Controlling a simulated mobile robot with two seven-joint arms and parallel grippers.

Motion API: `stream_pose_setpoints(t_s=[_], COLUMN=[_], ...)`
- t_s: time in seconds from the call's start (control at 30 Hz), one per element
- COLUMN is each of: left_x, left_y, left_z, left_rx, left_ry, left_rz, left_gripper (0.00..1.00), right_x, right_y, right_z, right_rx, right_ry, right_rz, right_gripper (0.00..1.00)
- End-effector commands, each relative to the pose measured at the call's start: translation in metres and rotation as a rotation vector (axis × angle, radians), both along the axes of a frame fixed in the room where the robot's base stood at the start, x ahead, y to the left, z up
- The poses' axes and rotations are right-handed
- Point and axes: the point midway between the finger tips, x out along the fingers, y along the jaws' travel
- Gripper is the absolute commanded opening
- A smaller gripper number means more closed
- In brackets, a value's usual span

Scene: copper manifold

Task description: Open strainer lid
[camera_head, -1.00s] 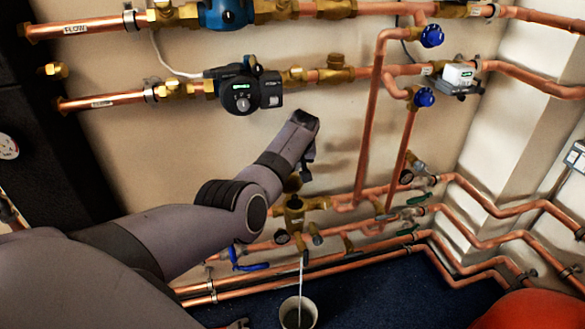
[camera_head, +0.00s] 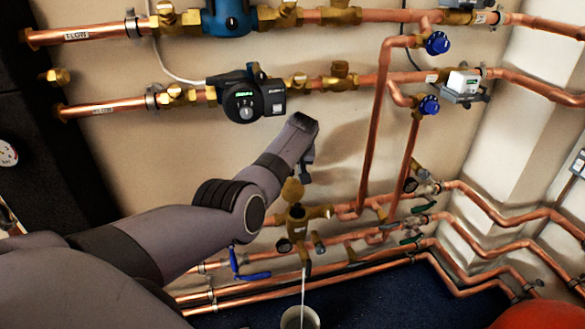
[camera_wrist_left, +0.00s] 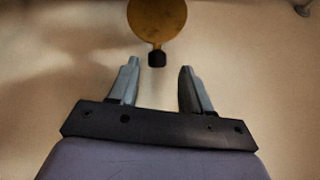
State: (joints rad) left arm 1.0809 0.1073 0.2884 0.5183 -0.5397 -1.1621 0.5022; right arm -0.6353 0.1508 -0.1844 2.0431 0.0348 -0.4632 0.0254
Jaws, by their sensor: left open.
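The brass strainer (camera_head: 297,222) sits on the lower pipework in the head view. A round brass lid (camera_head: 292,190) stands above its body. In the left wrist view the lid (camera_wrist_left: 157,18) shows as a brass disc with a small black knob (camera_wrist_left: 157,58) at its lower edge. My left gripper (camera_head: 308,174) is just above and right of the lid in the head view. In the wrist view my left gripper (camera_wrist_left: 158,66) is open. The black knob lies near the gap between its fingertips, with nothing clamped. My right gripper is not in view.
A bucket (camera_head: 300,318) stands on the floor below the strainer, with a thin pale line above it. Copper pipes (camera_head: 470,205) run along the wall. A blue-handled valve (camera_head: 252,274) is at the lower left. A pump (camera_head: 247,98) is above. A red rounded object (camera_head: 535,315) is bottom right.

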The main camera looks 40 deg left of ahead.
Motion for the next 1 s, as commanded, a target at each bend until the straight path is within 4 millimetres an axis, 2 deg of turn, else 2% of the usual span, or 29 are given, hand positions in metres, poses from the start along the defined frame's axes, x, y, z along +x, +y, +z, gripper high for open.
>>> stream_pose_setpoints(t_s=[0.2, 0.37, 0.6, 1.0], left_x=[-0.001, -0.003, -0.010, -0.022], left_y=[-0.003, -0.006, -0.014, -0.027], left_z=[-0.003, 0.001, 0.021, 0.054], left_rx=[-0.007, -0.007, -0.008, -0.004], left_ry=[0.007, 0.007, 0.005, 0.005], left_rz=[-0.002, -0.002, -0.002, -0.002], left_gripper=[0.48, 0.48, 0.48, 0.48], right_x=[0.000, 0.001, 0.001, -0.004], right_y=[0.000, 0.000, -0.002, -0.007], right_z=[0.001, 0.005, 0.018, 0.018], right_rx=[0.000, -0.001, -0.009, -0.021], right_ry=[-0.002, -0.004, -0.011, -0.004], right_rz=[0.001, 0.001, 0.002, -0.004], right_gripper=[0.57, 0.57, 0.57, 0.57])
